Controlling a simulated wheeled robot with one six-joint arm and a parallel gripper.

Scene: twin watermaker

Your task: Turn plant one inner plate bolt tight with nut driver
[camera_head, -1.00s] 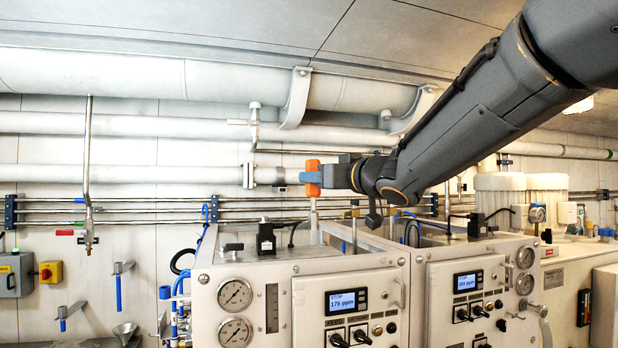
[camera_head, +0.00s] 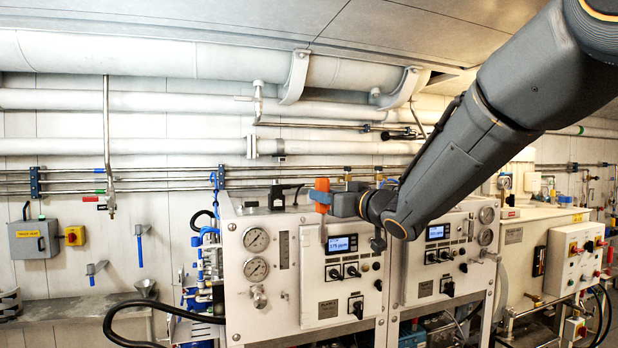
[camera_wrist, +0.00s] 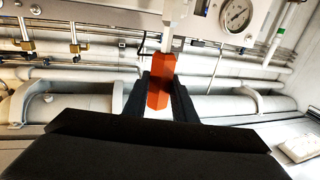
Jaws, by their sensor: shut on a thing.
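The nut driver has an orange handle (camera_head: 322,190) and a thin pale shaft that points down in the head view. My gripper (camera_head: 322,198) is shut around the handle and holds it upright, in front of the top of the left white plant panel (camera_head: 315,310). In the wrist view the orange handle (camera_wrist: 158,85) sits between the dark fingers of my gripper (camera_wrist: 160,95), with the shaft running up out of the picture. The driver's tip is not clear against the panel. I cannot make out the inner plate bolt in either view.
The left panel carries gauges (camera_head: 256,240), a lit display (camera_head: 341,244) and black knobs. A similar right panel (camera_head: 437,285) stands beside it. Pipes (camera_head: 150,146) run along the wall behind. A black hose (camera_head: 115,318) loops at the lower left.

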